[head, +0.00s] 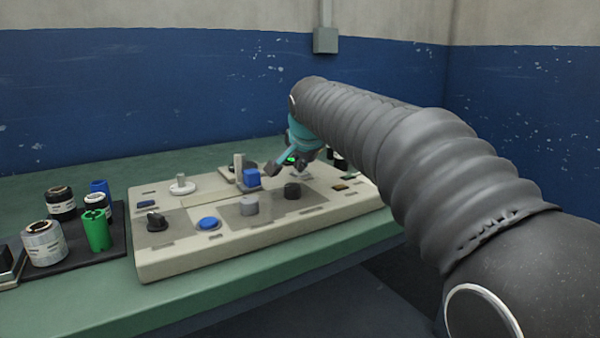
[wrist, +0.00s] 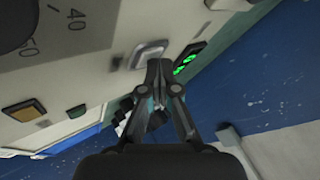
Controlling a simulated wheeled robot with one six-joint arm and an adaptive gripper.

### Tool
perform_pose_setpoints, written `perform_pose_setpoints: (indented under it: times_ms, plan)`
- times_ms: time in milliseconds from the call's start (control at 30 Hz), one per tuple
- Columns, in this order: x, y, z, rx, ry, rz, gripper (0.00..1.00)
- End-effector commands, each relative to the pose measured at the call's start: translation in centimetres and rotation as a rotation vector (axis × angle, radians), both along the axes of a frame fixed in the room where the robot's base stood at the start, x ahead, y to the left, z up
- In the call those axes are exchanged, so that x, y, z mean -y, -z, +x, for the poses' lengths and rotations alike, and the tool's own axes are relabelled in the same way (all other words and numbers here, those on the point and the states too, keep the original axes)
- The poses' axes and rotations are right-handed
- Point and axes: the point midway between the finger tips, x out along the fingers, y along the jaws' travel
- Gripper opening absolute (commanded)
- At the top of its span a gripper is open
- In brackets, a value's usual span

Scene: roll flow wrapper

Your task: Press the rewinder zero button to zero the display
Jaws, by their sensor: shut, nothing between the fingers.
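My gripper (wrist: 158,68) is shut and empty, with its fingertips together. It also shows in the head view (head: 274,168), low over the back half of the cream control panel (head: 170,262). In the wrist view a silver rectangular button (wrist: 149,52) sits just beyond the fingertips, partly covered by them. I cannot tell whether they touch it. Right beside it is a small dark display (wrist: 189,58) with lit green digits, which I cannot read. A green glow near my gripper also shows in the head view. No label naming the zero button is legible.
An amber button (wrist: 24,110) shows in the wrist view.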

Motion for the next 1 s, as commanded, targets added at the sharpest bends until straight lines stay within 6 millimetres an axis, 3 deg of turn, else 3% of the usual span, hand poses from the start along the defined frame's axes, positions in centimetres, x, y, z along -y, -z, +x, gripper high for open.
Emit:
perform_pose_setpoints:
  times_ms: [367, 700, 1000]
  plan:
    - [0.0, 0.1, 0.0, -0.003, 0.0, 0.0, 0.0]
    - [0.0, -1.5, 0.0, -0.003, 0.0, 0.0, 0.0]
    - [0.0, -1.6, 0.0, -0.001, 0.0, 0.0, 0.0]
